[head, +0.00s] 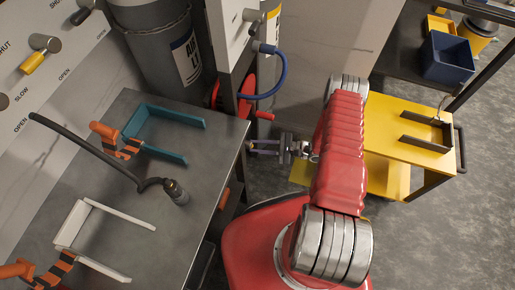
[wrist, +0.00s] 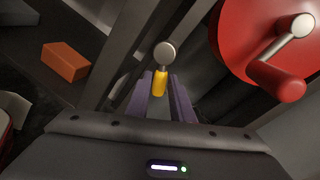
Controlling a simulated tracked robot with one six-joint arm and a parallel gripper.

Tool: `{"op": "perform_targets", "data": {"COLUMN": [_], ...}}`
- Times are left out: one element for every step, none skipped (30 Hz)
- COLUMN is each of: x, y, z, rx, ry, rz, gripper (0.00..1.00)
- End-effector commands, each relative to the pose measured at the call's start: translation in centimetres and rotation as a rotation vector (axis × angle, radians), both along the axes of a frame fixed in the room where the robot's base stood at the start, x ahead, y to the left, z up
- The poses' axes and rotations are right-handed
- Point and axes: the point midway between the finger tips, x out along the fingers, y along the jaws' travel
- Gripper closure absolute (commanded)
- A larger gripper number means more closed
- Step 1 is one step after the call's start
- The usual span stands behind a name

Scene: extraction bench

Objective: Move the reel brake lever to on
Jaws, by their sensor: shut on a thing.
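The reel brake lever (wrist: 160,82) has a yellow grip below a round grey pivot (wrist: 164,53), and it points down towards my gripper in the wrist view. My gripper (wrist: 161,90) has its two purple fingers on either side of the yellow grip and is shut on it. In the head view, my gripper (head: 256,147) is beside the grey post, just off the bench's right edge; the lever cannot be made out there. The red reel (wrist: 262,28) with its crank handle (wrist: 278,82) is close on the right in the wrist view.
A grey bench (head: 190,215) holds a teal bracket (head: 160,145), a white bracket (head: 85,235) and a black hose (head: 95,150). A blue hose (head: 275,80) hangs above my gripper. A yellow cart (head: 385,120) stands to the right. An orange block (wrist: 66,62) lies left.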

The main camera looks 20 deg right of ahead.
Motion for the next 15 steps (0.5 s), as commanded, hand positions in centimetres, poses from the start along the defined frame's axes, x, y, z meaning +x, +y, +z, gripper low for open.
{"op": "perform_targets", "data": {"x": [0.14, 0.20, 0.27, 0.33, 0.40, 0.49, 0.54, 0.58, 0.61, 0.63, 0.66, 0.69, 0.72, 0.75, 0.77], "y": [0.00, -0.04, -0.09, -0.13, -0.18, -0.25, -0.30, -0.32, -0.35, -0.37, -0.39, -0.42, -0.44, -0.46, -0.49], "z": [0.24, 0.32, 0.41, 0.48, 0.55, 0.65, 0.72, 0.78, 0.86, 0.92, 0.97, 1.03, 1.08, 1.12, 1.17], "rx": [-0.024, -0.039, -0.058, -0.073, -0.087, -0.105, -0.119, -0.132, -0.146, -0.156, -0.166, -0.178, -0.185, -0.192, -0.201], "ry": [-0.035, -0.056, -0.084, -0.104, -0.124, -0.150, -0.168, -0.185, -0.206, -0.220, -0.234, -0.250, -0.261, -0.272, -0.284], "rz": [0.003, 0.003, 0.002, 0.002, 0.002, 0.002, 0.003, 0.002, 0.003, 0.003, 0.003, 0.003, 0.003, 0.003, 0.003], "gripper": [1.00, 1.00, 1.00, 1.00, 1.00, 1.00, 1.00, 1.00, 1.00, 1.00, 1.00, 1.00, 1.00, 1.00, 1.00]}}
